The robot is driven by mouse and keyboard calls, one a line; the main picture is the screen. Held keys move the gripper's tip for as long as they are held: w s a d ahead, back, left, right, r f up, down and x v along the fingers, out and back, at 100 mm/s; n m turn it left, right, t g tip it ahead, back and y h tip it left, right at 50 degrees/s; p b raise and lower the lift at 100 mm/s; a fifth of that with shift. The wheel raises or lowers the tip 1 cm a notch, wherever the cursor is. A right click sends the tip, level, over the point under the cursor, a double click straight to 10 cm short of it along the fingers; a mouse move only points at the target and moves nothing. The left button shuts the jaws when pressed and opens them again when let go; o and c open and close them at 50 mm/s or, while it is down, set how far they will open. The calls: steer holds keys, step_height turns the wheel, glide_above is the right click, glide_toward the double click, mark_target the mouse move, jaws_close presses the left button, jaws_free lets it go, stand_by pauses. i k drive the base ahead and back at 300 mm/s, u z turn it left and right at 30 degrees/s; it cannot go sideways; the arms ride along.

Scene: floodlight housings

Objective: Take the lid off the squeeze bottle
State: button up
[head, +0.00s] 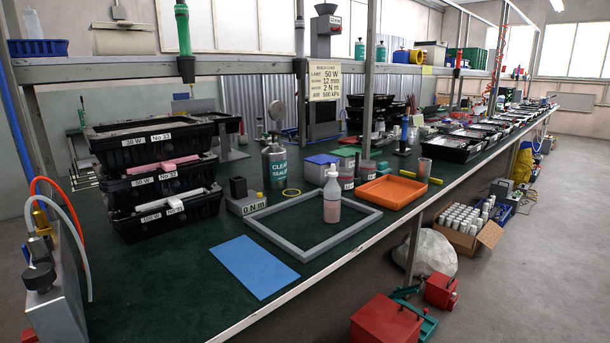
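A squeeze bottle (331,204) stands upright on the green bench top, in the head view near the middle. Its body is see-through with pink liquid in the lower part. A pale lid (332,174) with a narrow tip sits on top of it. The bottle stands inside a grey rectangular frame (265,232) that lies flat on the bench, near the frame's far right side. My gripper does not show in this view.
A blue sheet (252,266) lies in front of the frame. An orange tray (391,192) is right of the bottle. A metal can (274,167), a grey box with a black knob (246,204) and stacked black crates (158,220) stand to the left.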

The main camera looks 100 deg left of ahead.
mark_target(333, 173)
steer(key=u, duration=3.55)
steer(key=i, duration=1)
steer(key=z, duration=0.05)
